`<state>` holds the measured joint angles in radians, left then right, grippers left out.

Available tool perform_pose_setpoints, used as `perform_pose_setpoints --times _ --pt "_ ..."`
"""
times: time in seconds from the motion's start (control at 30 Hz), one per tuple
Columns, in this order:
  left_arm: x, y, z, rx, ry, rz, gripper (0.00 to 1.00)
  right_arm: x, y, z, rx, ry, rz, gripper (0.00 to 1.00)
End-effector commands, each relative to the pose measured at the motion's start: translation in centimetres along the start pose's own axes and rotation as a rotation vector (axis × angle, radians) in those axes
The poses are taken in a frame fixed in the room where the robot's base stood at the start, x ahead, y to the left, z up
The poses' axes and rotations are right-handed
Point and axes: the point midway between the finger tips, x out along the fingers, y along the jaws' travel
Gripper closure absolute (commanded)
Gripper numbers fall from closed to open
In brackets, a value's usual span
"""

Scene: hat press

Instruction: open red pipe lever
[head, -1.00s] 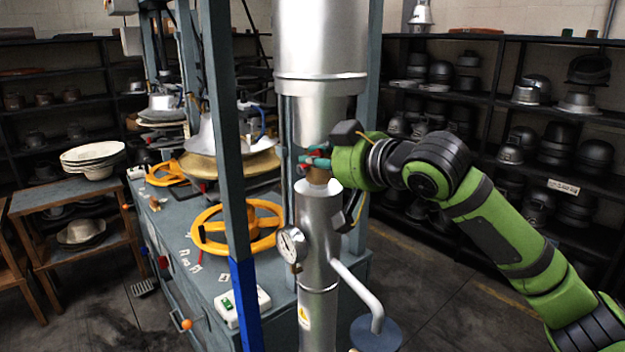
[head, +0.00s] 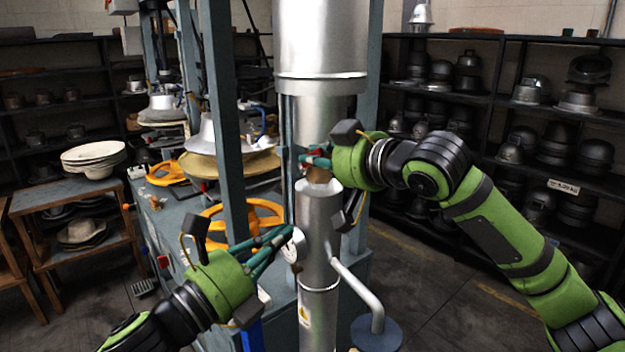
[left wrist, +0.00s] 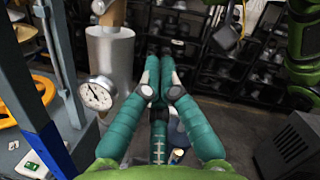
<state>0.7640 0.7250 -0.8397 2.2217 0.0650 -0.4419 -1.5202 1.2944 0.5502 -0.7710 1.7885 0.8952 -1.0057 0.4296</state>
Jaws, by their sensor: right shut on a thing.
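A silver vertical pipe (head: 318,222) stands in the middle of the head view. A small red piece of the lever (head: 304,158) shows at its narrow joint, mostly covered by my right gripper. My right gripper (head: 313,160) reaches in from the right and is shut on the red lever. My left gripper (head: 287,234) is lower, its fingertips in front of the pressure gauge (head: 294,246); contact cannot be told. In the left wrist view its fingers (left wrist: 160,62) point forward side by side with nothing seen between them, right of the pipe (left wrist: 110,55) and gauge (left wrist: 97,94).
A blue-grey post (head: 224,120) stands left of the pipe. A yellow handwheel (head: 255,215) sits on the press table behind. A bent side pipe (head: 362,297) juts from the pipe's lower right. Shelves of hat moulds (head: 540,140) line the back right. Floor between is clear.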

Motion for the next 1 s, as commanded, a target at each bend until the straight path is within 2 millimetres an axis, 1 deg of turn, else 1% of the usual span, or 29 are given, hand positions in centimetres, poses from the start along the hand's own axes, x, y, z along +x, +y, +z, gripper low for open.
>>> perform_pose_setpoints --times 0.03,0.17,0.27,0.5,0.57,0.63,0.73,0.87,1.0 --pt "0.2 -0.4 0.1 0.012 0.001 -0.008 1.0 -0.1 0.1 -0.4 0.001 0.009 0.001 1.0" --pt "1.6 -0.7 0.1 0.016 0.001 -0.013 1.0 -0.1 0.1 -0.4 0.001 0.009 0.001 1.0" --pt "3.5 -0.7 0.1 0.015 0.0 -0.013 1.0 -0.1 0.0 -0.4 0.001 0.009 0.001 1.0" --pt "8.8 -0.7 0.1 0.012 0.0 -0.011 1.0 -0.1 0.0 -0.4 0.001 0.009 0.001 1.0" --pt "9.9 -0.7 0.1 0.013 0.001 -0.011 1.0 -0.1 0.0 -0.4 0.001 0.009 0.001 1.0" --pt "10.2 -0.7 1.4 0.018 -0.002 -0.01 1.0 -0.1 0.1 -0.4 0.001 0.009 0.001 1.0" --pt "10.5 -0.6 2.6 0.017 -0.001 -0.009 1.0 -0.1 0.1 -0.4 0.001 0.009 0.002 1.0" --pt "10.7 -0.7 3.6 0.016 0.0 -0.01 1.0 -0.1 0.1 -0.3 0.001 0.008 0.002 1.0" --pt "10.8 -0.6 4.0 0.013 0.001 -0.009 1.0 -0.1 0.1 -0.3 0.001 0.009 0.002 1.0"
